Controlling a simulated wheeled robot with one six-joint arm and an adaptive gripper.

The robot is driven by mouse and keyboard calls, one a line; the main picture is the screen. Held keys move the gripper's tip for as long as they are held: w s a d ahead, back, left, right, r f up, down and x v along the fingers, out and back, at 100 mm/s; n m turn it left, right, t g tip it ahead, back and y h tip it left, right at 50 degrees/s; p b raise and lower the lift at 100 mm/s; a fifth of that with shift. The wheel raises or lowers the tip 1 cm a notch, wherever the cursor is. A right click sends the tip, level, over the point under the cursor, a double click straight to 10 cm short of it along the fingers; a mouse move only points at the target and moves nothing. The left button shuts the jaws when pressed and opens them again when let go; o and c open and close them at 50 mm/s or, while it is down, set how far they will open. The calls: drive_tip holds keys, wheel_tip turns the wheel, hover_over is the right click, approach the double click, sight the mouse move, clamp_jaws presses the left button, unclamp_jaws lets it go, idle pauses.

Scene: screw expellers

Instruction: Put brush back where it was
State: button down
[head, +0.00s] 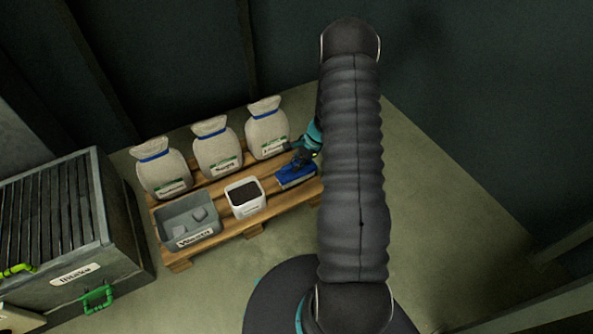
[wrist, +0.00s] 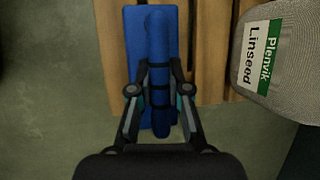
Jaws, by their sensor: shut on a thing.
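The brush (wrist: 135,60) is blue, with a broad flat body and a rounded blue handle (wrist: 158,50) along it in the wrist view. My gripper (wrist: 159,90) is shut on the handle, with one finger on each side. In the head view the brush (head: 295,176) is at the right end of a wooden pallet, and my gripper (head: 304,158) is just above it, partly hidden by my arm. The brush is over or on the pallet slats; I cannot tell whether it touches them.
On the pallet (head: 254,230) stand several tied sacks (head: 216,148), one a Linseed sack (wrist: 285,50) close right of the brush in the wrist view. A white tub (head: 246,208) and a grey bin (head: 170,222) stand in front. A slatted machine (head: 75,275) is at left.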

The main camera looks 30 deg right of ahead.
drive_tip(key=shift+f, duration=2)
drive_tip(key=shift+f, duration=0.1)
drive_tip(key=shift+f+b, duration=0.1)
drive_tip(key=shift+b, duration=0.3)
drive_tip(key=c, duration=1.1)
unclamp_jaws()
